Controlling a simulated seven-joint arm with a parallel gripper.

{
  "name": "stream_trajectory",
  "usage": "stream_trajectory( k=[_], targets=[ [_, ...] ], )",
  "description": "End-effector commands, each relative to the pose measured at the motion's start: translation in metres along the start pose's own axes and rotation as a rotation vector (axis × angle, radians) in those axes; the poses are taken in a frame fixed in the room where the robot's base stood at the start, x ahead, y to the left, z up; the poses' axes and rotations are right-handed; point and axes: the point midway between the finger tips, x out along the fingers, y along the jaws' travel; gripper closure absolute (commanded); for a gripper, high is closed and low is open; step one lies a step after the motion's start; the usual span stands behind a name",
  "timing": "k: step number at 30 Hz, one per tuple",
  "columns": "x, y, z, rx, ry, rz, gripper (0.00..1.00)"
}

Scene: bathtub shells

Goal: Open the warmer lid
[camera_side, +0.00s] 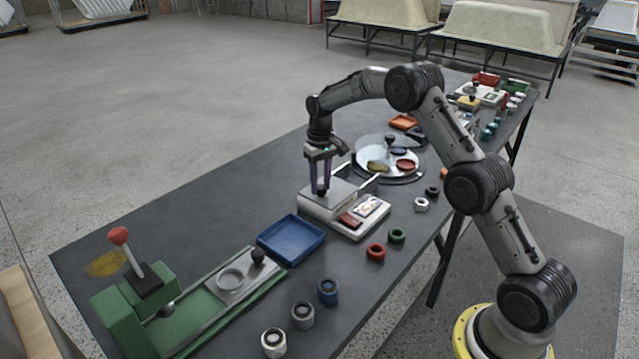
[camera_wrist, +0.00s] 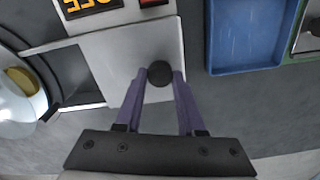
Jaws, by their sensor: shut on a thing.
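The warmer (camera_side: 348,228) is a low white box with a display and a red switch on its front; part of its face also shows in the wrist view (camera_wrist: 118,14). Its flat grey lid (camera_side: 343,190) lies level over the box and fills the middle of the wrist view (camera_wrist: 115,62). A round black knob (camera_wrist: 160,74) stands near the lid's right edge in the wrist view. My gripper (camera_side: 322,190) points straight down, and its purple fingers (camera_wrist: 159,78) are shut on the knob.
Two rails (camera_side: 373,183) run from the warmer toward a round plate station (camera_side: 386,160). A blue tray (camera_side: 291,239) stands close on the other side, with a green lever press (camera_side: 140,300) beyond. Several small rings (camera_side: 376,252) lie in front.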

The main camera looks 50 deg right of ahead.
Motion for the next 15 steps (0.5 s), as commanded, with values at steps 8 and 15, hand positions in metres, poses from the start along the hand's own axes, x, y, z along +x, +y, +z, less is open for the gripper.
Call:
stream_trajectory(
  k=[8, 15],
  targets=[
    [-0.001, 0.064, -0.018, 0.005, 0.006, 0.001, 1.00],
    [-0.002, 0.089, -0.025, 0.002, 0.008, 0.001, 1.00]
  ],
)
